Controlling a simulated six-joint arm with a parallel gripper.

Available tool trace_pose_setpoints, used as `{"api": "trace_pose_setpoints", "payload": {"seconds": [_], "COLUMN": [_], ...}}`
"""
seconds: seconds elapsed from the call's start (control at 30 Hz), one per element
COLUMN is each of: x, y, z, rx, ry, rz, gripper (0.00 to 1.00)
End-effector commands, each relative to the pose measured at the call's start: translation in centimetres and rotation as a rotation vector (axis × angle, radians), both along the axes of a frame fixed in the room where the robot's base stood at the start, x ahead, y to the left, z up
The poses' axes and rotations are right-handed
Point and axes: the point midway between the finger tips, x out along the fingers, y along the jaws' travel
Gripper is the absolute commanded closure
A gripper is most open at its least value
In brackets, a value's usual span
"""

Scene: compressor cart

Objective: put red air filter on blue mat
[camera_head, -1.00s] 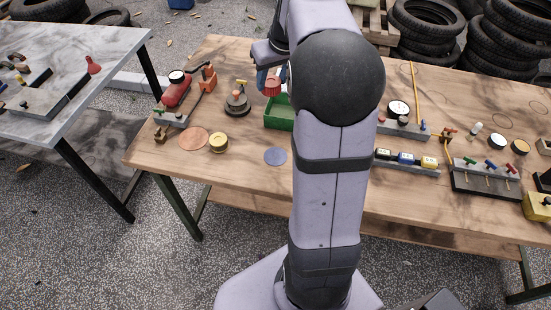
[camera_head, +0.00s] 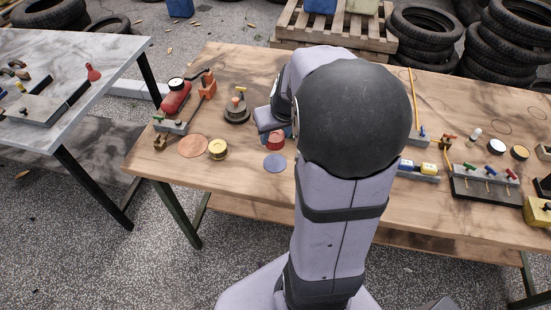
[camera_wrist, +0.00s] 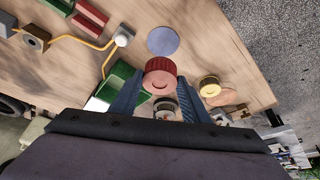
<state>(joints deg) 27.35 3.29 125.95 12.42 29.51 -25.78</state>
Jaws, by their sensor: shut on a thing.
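The red air filter (camera_wrist: 160,78) is a ribbed round piece held between the two fingers of my gripper (camera_wrist: 158,92) in the wrist view. It also shows in the head view (camera_head: 276,141), partly hidden by my gripper. The blue mat (camera_head: 275,163) is a flat round disc on the wooden table, just in front of the filter in the head view. In the wrist view the blue mat (camera_wrist: 163,41) lies beyond the filter, uncovered. The filter appears above the table, apart from the mat; its exact height is hard to tell.
A yellow round piece (camera_head: 218,148) and a copper-coloured disc (camera_head: 193,146) lie left of the mat. A grey-based part (camera_head: 237,108) stands behind. The green bin (camera_wrist: 124,84) shows in the wrist view. Table around the mat is clear.

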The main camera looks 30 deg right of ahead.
Motion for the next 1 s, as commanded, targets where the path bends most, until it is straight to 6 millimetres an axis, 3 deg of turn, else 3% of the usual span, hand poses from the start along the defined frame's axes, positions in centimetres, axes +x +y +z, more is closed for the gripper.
{"api": "trace_pose_setpoints", "payload": {"seconds": [0.3,0.57,0.83,1.0], "x": [-0.1,0.0,-0.1,0.0], "y": [0.0,0.0,0.1,0.0], "z": [-4.7,-5.3,-8.4,-9.0], "rx": [0.002,0.001,0.003,0.001], "ry": [0.004,0.001,0.003,0.002], "rz": [-0.001,-0.001,-0.001,-0.001], "gripper": [0.83,0.83,0.83,0.83]}}
